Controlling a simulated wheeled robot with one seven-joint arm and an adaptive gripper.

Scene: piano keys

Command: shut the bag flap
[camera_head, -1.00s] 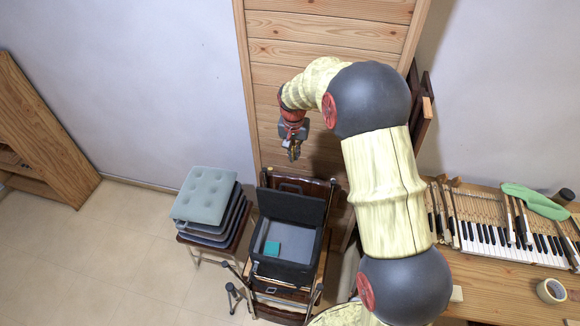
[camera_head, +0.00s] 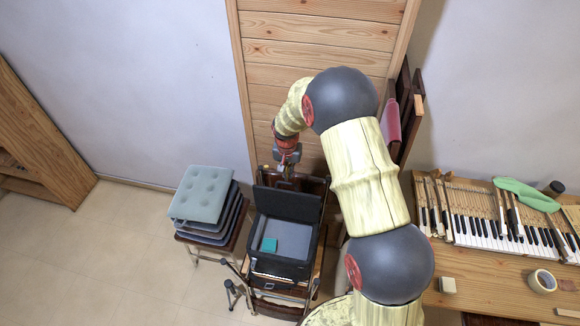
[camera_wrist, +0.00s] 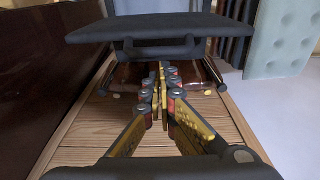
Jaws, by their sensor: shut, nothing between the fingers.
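The black bag (camera_head: 283,262) stands open on a stack of chairs in the head view, with a grey interior and a small teal item (camera_head: 269,244) inside. Its flap (camera_head: 288,203) stands raised at the back. My gripper (camera_head: 287,170) is just behind the flap, on the wooden panel's side, with its tips partly hidden. In the wrist view the shut, empty fingers (camera_wrist: 160,85) point toward a dark panel, apparently the flap (camera_wrist: 160,28), with a black handle-like loop (camera_wrist: 160,50) under it. I cannot tell whether the fingers touch it.
Stacked cushions (camera_head: 202,195) stand left of the bag. A wooden panel (camera_head: 310,50) rises behind. A bench (camera_head: 490,290) with piano keys (camera_head: 490,228) and a tape roll (camera_head: 542,281) is at the right. Floor is free at the left.

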